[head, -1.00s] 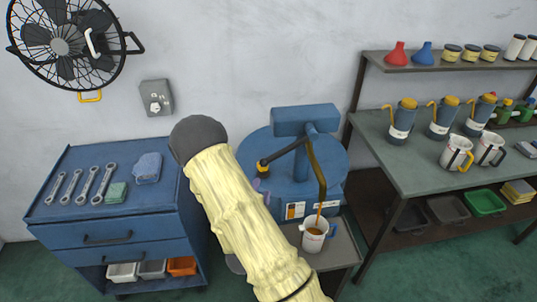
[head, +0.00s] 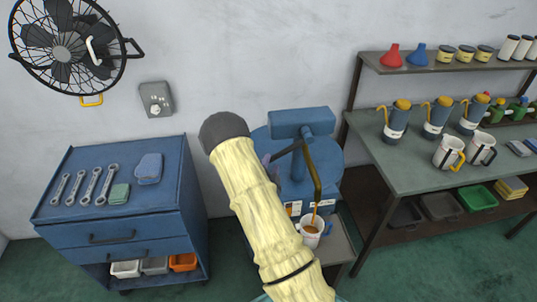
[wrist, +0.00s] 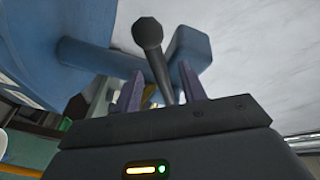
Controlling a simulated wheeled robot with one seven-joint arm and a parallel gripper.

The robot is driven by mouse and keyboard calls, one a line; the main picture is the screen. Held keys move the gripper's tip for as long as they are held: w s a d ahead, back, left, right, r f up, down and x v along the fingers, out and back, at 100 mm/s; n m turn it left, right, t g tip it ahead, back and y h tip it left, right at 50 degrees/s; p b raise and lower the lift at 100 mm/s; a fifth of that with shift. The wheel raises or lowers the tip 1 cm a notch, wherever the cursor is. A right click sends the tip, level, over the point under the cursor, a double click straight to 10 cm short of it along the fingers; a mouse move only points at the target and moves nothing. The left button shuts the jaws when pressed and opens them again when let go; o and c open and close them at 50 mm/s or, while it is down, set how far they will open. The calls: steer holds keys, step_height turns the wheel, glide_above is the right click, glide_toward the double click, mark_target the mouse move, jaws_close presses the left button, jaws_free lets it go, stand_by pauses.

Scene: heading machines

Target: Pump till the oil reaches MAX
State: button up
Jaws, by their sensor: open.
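The blue oil pump (head: 327,165) stands behind my arm, with a dark lever (head: 284,152) reaching left behind the arm and a curved brown spout (head: 316,175). A thin orange-brown stream falls from the spout into a white mug (head: 310,241) with brown oil (head: 312,229) inside. The MAX mark is too small to make out. In the wrist view, my gripper (wrist: 161,72) is open, its two purplish fingers on either side of a dark rod with a round knob (wrist: 148,33), which looks like the lever's end. I cannot tell whether they touch it. My arm mostly hides the gripper in the head view.
A blue tool cabinet (head: 122,222) with wrenches and cloths stands left. A grey workbench (head: 420,170) at right bears oil cans and two mugs (head: 449,152), with a shelf (head: 420,66) above. A wall fan (head: 65,45) hangs upper left.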

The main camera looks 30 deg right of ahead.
mark_target(273, 160)
steer(key=shift+p+x, duration=0.7)
steer(key=shift+x, duration=1.7)
steer(key=shift+c, duration=0.2)
